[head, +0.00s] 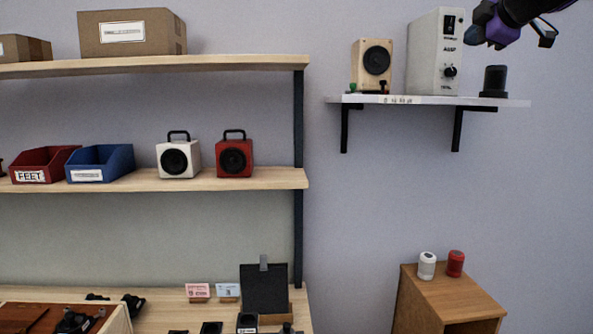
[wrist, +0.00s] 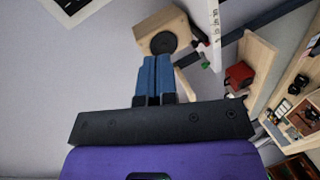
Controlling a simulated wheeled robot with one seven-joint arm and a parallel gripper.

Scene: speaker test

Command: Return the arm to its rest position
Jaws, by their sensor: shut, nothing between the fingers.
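The purple and black arm runs out of the top edge. In the wrist view my gripper (wrist: 157,62) has its two blue fingers together, with nothing between them. The wooden speaker (head: 372,62) stands on the shelf, apart from the amplifier box. It also shows behind the fingertips in the wrist view (wrist: 165,34); contact there cannot be told.
The white wall shelf (head: 400,100) also holds a black cylinder (head: 494,80) below my gripper. Wooden shelves at left carry a white speaker (head: 178,157), a red speaker (head: 234,157) and bins. A wooden cabinet (head: 455,297) stands below. The wall between shelf and cabinet is clear.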

